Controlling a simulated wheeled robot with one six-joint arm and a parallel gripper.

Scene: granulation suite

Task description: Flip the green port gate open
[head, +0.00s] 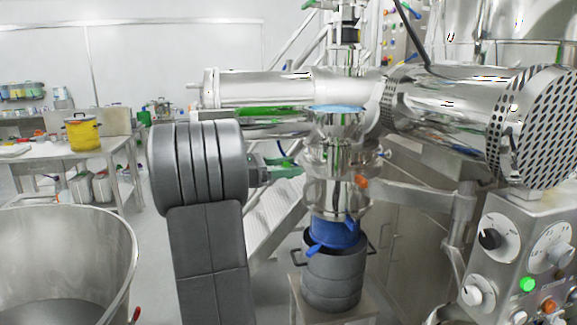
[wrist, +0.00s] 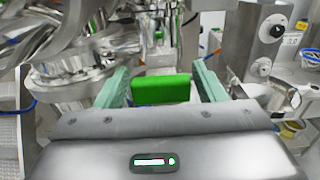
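The green port gate, a bright green block (wrist: 160,89), shows in the wrist view between the two pale green fingers of my gripper (wrist: 161,76). Gaps show on both sides of it, so the fingers are open and do not appear to touch it. In the head view my gripper (head: 287,168) points right, close to the steel port column (head: 335,160). My dark arm covers part of the area to its left. The gate is hard to separate from the green fingers in the head view, and I cannot tell its hinge side.
A grey pot (head: 333,278) with a blue collar (head: 334,233) stands under the column. A control panel (head: 530,255) is at the right, and a large steel drum (head: 60,270) is at the lower left. A bench with a yellow pot (head: 82,134) stands at the back left.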

